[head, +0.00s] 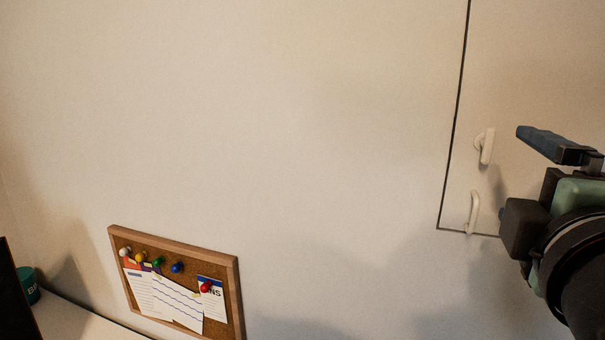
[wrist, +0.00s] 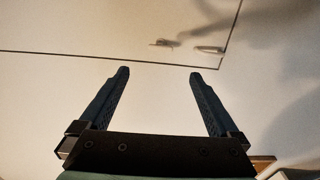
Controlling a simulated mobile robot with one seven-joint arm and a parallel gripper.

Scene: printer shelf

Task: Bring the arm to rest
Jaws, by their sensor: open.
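My gripper (wrist: 158,75) is open and empty in the wrist view, its two dark blue fingers wide apart with only pale wall behind them. In the head view my gripper is at the right edge, in front of the wall, with one blue finger showing clearly and pointing up and left. The other finger is mostly hidden behind the dark wrist block.
White handles (head: 486,147) sit on the wall inside a dark outline, left of my gripper. A framed corkboard (head: 174,238) with pinned papers and several coloured pins is at lower left. A green container (head: 27,288) stands at the left edge. The middle wall is bare.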

